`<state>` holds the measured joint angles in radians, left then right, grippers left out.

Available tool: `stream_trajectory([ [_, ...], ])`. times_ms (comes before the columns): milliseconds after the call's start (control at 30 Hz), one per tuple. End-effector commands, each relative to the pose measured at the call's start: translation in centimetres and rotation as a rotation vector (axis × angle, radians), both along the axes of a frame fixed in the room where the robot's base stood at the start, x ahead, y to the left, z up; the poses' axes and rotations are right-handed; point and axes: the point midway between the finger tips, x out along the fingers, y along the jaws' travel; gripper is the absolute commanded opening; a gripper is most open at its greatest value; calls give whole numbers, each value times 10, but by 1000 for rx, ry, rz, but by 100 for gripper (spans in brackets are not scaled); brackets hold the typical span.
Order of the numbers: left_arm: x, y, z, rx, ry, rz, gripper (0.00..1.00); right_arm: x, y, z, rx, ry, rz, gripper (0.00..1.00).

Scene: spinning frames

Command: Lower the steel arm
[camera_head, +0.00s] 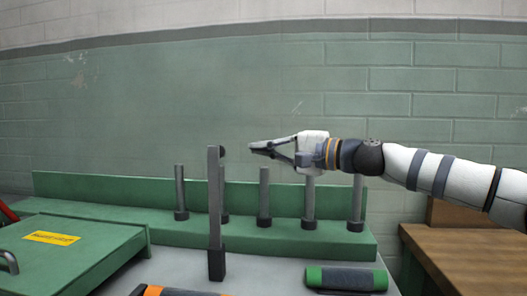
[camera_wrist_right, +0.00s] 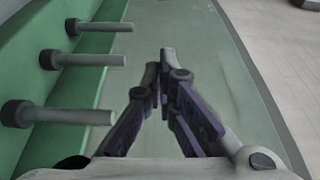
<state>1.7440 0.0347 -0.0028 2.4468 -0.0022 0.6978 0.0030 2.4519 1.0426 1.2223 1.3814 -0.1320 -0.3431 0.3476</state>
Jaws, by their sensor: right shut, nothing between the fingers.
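A tall, flat steel arm (camera_head: 215,195) stands upright in the head view, on a dark foot at the front of the grey surface. A small dark round knob (camera_head: 222,149) shows at its upper right edge. My right gripper (camera_head: 254,148) is shut and empty. It points left at about the height of the arm's top, a little to the right of it in the picture. I cannot tell whether its depth matches. In the right wrist view the fingers (camera_wrist_right: 165,62) come together with nothing between them. My left gripper is not in view.
Several grey posts with dark collars (camera_head: 264,195) stand along a green bench (camera_head: 90,190) behind the arm. A green box with a yellow label (camera_head: 52,237) is at left. A green and grey roll (camera_head: 346,279) lies front right. A wooden table (camera_head: 470,250) stands at right.

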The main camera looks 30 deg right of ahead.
Motion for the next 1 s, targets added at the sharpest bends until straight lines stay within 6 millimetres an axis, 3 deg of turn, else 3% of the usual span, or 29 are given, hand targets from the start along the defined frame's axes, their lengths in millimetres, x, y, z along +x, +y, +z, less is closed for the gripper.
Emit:
stream_trajectory([
  [300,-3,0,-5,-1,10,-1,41,52,38,-1,1,2,1,0],
  [433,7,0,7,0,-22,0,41,33,49,7,1,-7,2,0],
  [600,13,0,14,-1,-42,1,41,20,58,4,-1,-4,-1,0],
  [1000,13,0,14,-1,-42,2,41,18,60,-2,-1,1,-1,0],
])
